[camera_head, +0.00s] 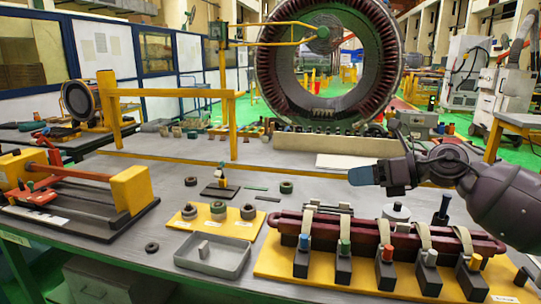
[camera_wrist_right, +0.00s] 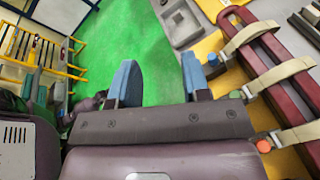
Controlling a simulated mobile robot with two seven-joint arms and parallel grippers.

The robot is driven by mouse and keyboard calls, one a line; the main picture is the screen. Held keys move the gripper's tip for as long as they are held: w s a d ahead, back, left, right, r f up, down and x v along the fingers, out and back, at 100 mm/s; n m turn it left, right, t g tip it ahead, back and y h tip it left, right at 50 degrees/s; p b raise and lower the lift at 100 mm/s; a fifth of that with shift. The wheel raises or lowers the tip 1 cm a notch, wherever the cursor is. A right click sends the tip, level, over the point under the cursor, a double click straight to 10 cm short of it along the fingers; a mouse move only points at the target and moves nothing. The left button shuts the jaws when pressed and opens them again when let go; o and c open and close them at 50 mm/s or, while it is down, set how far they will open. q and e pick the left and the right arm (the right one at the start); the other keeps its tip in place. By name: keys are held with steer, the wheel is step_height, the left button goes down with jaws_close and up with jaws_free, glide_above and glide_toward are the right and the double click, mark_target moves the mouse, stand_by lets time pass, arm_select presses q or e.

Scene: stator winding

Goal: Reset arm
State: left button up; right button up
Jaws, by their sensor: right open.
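My right gripper (camera_head: 366,176) reaches in from the right in the head view, above the back part of the table. In the right wrist view its two blue fingers (camera_wrist_right: 160,85) stand apart with nothing between them. Below and in front of it is a dark red coil (camera_head: 385,234) strapped by pale bands on a yellow board (camera_head: 285,262). The coil and bands also show at the right of the right wrist view (camera_wrist_right: 270,60). My left gripper is not in the head view.
A grey tray (camera_head: 213,268) and a yellow plate with several rings (camera_head: 187,224) stand left of the coil. A red and yellow fixture (camera_head: 75,172) is at the table's left. A yellow frame (camera_head: 233,130) and a large stator ring (camera_head: 270,80) rise behind. The table's middle is partly clear.

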steer(key=s+d+f+m+t+h, duration=0.2)
steer(key=s+f+m+t+h, duration=0.15)
steer(key=f+m, duration=0.6)
steer(key=s+d+f+m+t+h, duration=0.15)
steer(key=f+m+t+h, duration=0.35)
steer(key=m, duration=0.8)
steer(key=s+d+f+m+t+h, duration=0.1)
steer(key=s+f+m+t, duration=0.2)
steer(key=f+m, duration=0.75)
steer(key=s+d+f+m+g+h, duration=0.2)
steer(key=s+f+m, duration=0.3)
steer(key=s+f, duration=0.4)
steer(key=s+d+f+m+g+h, duration=0.2)
steer(key=s+f+m, duration=0.3)
steer(key=s+f, duration=0.5)
steer(key=s+g, duration=0.1)
steer(key=s, duration=0.6)
steer(key=shift+s+f+m+g, duration=0.15)
steer(key=shift+f+m+g, duration=0.15)
steer(key=shift+m+g, duration=0.1)
